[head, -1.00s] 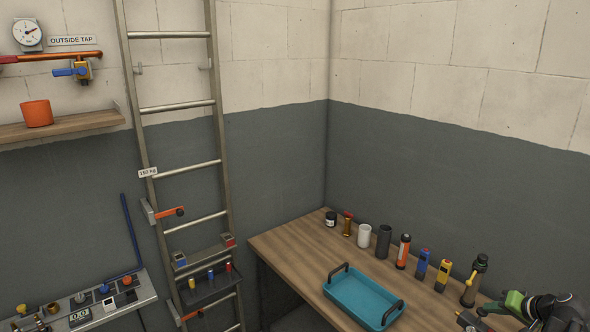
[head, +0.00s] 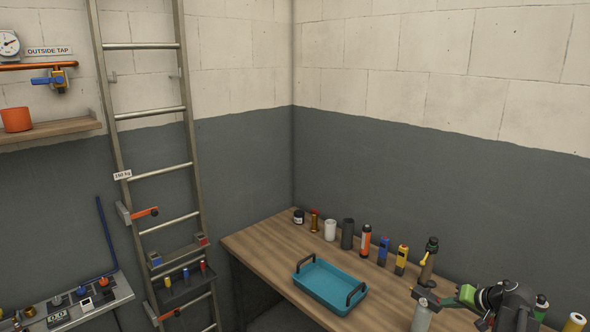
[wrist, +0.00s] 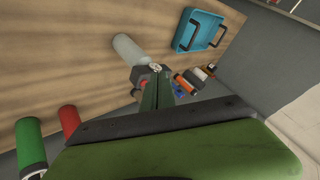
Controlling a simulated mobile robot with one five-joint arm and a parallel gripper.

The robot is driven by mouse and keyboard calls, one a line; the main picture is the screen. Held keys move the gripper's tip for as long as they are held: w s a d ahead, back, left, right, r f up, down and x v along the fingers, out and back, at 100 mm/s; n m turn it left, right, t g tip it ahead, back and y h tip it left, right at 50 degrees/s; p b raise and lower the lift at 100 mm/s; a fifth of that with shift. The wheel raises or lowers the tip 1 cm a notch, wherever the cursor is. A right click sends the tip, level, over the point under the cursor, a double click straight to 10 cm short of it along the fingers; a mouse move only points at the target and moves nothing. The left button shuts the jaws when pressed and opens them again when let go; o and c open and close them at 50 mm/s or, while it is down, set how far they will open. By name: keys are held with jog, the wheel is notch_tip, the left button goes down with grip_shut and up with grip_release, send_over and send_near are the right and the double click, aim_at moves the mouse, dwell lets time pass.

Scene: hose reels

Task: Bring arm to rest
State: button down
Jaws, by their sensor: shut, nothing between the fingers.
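My gripper (head: 445,301) is at the right of the head view, low over the wooden bench (head: 268,240), at the end of my green and black arm. Its green fingers (wrist: 158,88) are together in the wrist view, with nothing seen between them. A small dark and grey fitting (head: 423,294) is close beside the fingertips; whether they touch is unclear. A pale grey cylinder (head: 421,316) stands near it and also shows in the wrist view (wrist: 128,49).
A teal tray (head: 329,289) is on the bench, left of my gripper. Several bottles and tools, including an orange canister (head: 365,242), line the back. Green (wrist: 30,143) and red (wrist: 70,122) cylinders are left of my wrist. A ladder (head: 151,150) leans on the wall.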

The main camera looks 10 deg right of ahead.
jog(key=w+a+f+n+y+b, duration=0.25)
jog(key=w+a, duration=0.55)
jog(key=a, duration=0.6)
jog(key=w+a+f+n+g+b, duration=0.15)
jog(key=a+f, duration=0.25)
jog(key=a, duration=0.8)
jog(key=w+a+f+n+g+b, duration=0.1)
jog(key=a+f+n+g+b, duration=0.25)
jog(key=a, duration=0.95)
jog(key=s+a+f+n+g+h+b, duration=0.1)
jog(key=s+a+f, duration=0.2)
jog(key=a, duration=0.2)
jog(key=s+a+f+n+g+h+b, duration=0.1)
jog(key=s+a+f, duration=0.25)
jog(key=a, duration=0.25)
jog(key=s+d+m+g+h, duration=0.2)
jog(key=s+d, duration=0.2)
jog(key=d, duration=0.1)
jog(key=shift+s+m, duration=0.35)
jog(key=shift+s, duration=0.05)
